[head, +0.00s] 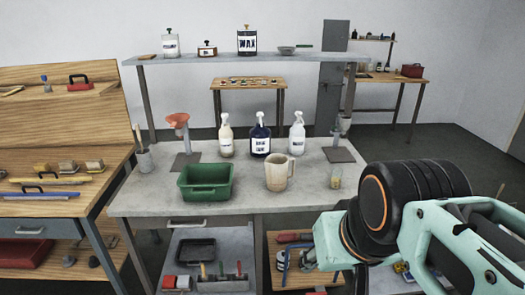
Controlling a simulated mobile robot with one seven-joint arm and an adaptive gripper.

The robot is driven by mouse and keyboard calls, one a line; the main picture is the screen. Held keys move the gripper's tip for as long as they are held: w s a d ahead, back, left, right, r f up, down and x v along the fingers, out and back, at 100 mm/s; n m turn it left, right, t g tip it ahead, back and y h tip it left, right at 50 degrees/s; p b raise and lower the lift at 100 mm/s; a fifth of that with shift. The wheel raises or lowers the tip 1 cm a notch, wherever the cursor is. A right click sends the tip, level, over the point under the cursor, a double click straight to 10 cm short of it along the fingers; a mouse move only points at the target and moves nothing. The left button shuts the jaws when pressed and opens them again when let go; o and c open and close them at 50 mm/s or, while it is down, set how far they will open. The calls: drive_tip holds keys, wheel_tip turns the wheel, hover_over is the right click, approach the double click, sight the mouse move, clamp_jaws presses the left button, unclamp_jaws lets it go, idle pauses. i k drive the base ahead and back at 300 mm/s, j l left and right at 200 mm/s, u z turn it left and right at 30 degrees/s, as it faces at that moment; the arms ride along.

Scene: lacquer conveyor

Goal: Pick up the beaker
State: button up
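A cream-coloured beaker-like jug (279,174) with a handle on its right side stands upright on the grey workbench (150,197), near the middle of its front part. My arm fills the lower right of the head view, in front of the bench's right end. I cannot make out my gripper's fingers in this view.
A green bin (206,195) stands left of the jug. Three spray bottles, including a dark blue one (260,137), stand behind it. An orange funnel on a stand (178,121) is at the back left. A raised shelf (215,59) crosses behind. Bare bench surrounds the jug.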

sight(336, 178)
drive_tip(key=i+j+z, duration=0.2)
drive_tip(key=i, duration=0.3)
drive_tip(key=i+j+z, duration=0.25)
drive_tip(key=i, duration=0.25)
